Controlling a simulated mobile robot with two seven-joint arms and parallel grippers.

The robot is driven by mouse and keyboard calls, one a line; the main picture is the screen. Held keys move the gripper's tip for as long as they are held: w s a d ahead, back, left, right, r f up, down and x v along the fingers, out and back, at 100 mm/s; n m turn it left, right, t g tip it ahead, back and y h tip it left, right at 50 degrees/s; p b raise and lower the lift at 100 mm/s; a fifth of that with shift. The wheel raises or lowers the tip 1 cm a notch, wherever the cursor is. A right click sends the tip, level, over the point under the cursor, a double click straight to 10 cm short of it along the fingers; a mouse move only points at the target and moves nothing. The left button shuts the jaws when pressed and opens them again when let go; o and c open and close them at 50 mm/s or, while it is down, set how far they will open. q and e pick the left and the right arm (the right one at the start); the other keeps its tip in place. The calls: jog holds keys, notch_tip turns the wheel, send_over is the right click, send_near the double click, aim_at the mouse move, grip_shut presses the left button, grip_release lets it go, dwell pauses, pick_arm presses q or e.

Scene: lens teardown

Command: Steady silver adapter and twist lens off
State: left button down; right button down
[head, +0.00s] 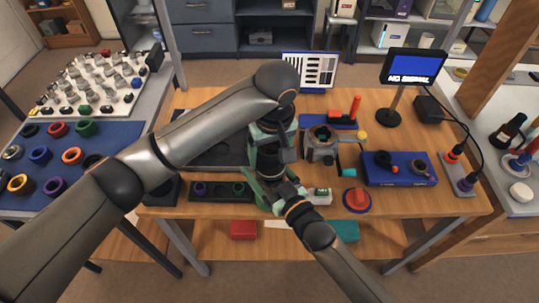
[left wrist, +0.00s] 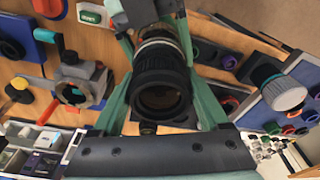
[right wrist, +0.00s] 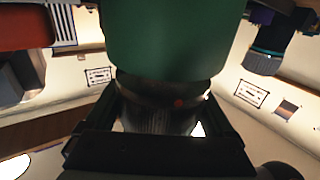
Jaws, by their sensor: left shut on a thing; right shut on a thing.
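A black lens (left wrist: 160,75) with a silver adapter (left wrist: 157,33) at its far end is held between both grippers above the table. In the head view the dark lens (head: 268,160) is partly hidden by my arms. My left gripper (head: 266,142) is shut on the lens from above, its green fingers on either side of the barrel in the left wrist view. My right gripper (head: 268,190) is shut at the lower end. In the right wrist view its jaws close on the ribbed silver adapter (right wrist: 155,120), which carries a red dot. A large green surface hides what lies beyond.
A dark tray (head: 215,192) with small rings lies left of the grippers. A grey clamp fixture (head: 320,143), a red knob (head: 357,199) and a blue tray (head: 400,172) stand to the right. A monitor (head: 412,67) is behind. A blue mat (head: 55,160) holds coloured rings at left.

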aim_at(269, 145)
pick_arm(q)
jog(key=shift+r, duration=2.05)
pick_arm(e)
grip_release()
jog(key=r+v, duration=0.2)
jog(key=v, duration=0.7)
